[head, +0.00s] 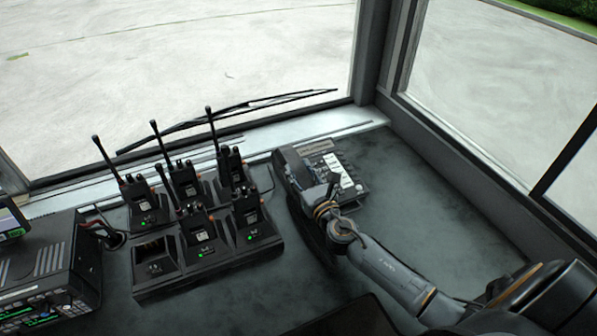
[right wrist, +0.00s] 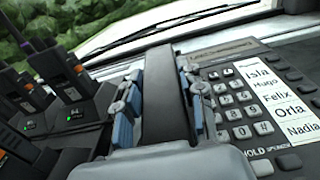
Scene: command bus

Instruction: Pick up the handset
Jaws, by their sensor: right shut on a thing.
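The dark handset (head: 292,168) lies along the left side of the desk phone (head: 350,178) in the head view. It runs lengthwise through the middle of the right wrist view (right wrist: 165,95). My right gripper (head: 318,203) is shut on the handset, with a blue-padded finger on each side of it in the right wrist view (right wrist: 160,105). My gripper and forearm hide part of the handset. I cannot tell whether it is clear of its cradle. The phone's keypad and name labels show right of the gripper in the right wrist view (right wrist: 262,95). My left gripper is not in view.
A charger rack (head: 210,262) with several upright radios stands left of the phone; one front slot is empty. A black radio unit (head: 45,275) is at the far left. The window ledge (head: 325,125) runs behind. The grey counter right of the phone (head: 430,215) is clear.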

